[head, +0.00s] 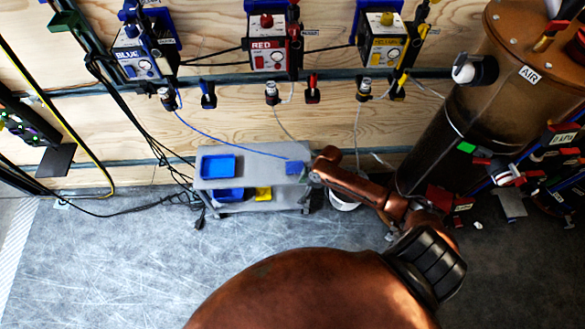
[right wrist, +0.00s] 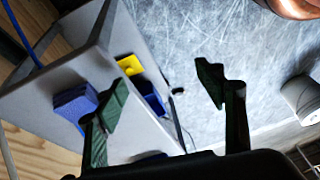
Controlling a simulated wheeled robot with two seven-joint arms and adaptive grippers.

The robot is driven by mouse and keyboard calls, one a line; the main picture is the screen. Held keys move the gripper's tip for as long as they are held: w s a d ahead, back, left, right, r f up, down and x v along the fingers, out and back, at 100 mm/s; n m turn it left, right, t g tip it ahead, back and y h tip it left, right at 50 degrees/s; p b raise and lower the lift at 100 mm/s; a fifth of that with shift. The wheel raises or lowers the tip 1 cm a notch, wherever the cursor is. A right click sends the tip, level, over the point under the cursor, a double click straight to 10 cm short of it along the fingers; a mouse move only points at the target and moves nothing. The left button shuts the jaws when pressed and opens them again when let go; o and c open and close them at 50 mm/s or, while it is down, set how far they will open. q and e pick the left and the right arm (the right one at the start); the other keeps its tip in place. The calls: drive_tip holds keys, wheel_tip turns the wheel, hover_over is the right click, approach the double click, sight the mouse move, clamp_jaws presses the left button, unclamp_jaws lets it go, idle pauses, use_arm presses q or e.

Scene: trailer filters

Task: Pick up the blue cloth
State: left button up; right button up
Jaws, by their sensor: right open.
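The blue cloth (head: 293,168) lies on the right end of the grey cart's top (head: 262,160). It looks like a thick, folded blue block in the right wrist view (right wrist: 75,104). My right gripper (head: 308,172) is at the cart's right end, close by the cloth. In the right wrist view my right gripper (right wrist: 162,92) is open and empty. One green fingertip overlaps the edge of the cloth in that view, and the other is over the floor side. I cannot tell whether the finger touches the cloth. My left gripper is out of view.
A blue tray (head: 218,167) sits on the cart top's left part. A blue bin (head: 228,195) and a yellow item (head: 263,194) are on the lower shelf. A white bucket (head: 344,201) stands right of the cart. A large brown air tank (head: 475,110) stands further right. Open floor lies in front.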

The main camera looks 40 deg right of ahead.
drive_tip(key=n, duration=0.1)
approach(295, 166)
drive_tip(key=shift+s+a+f, duration=0.35)
drive_tip(key=shift+a+f, duration=0.25)
drive_tip(key=shift+a, duration=0.15)
drive_tip(key=shift+w+d+f+n+b, duration=0.1)
drive_tip(key=shift+w+n+b, duration=0.15)
drive_tip(key=shift+n+b, duration=0.05)
drive_tip(key=shift+b+x, duration=0.35)
drive_tip(key=shift+x, duration=0.5)
drive_tip(key=shift+w+f, duration=0.2)
drive_tip(key=shift+f, duration=0.1)
drive_tip(key=shift+t, duration=0.3)
drive_tip(key=x, duration=0.1)
drive_tip(key=b+x, duration=0.2)
drive_tip(key=x, duration=0.1)
drive_tip(key=shift+d+f, duration=0.25)
drive_tip(key=shift+d, duration=0.05)
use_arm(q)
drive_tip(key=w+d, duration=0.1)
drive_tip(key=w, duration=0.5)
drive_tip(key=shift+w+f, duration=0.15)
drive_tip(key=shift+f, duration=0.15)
use_arm(e)
drive_tip(key=shift+w+a+f, duration=0.1)
drive_tip(key=shift+f, duration=0.15)
drive_tip(key=shift+c, duration=0.2)
drive_tip(key=c, duration=1.1)
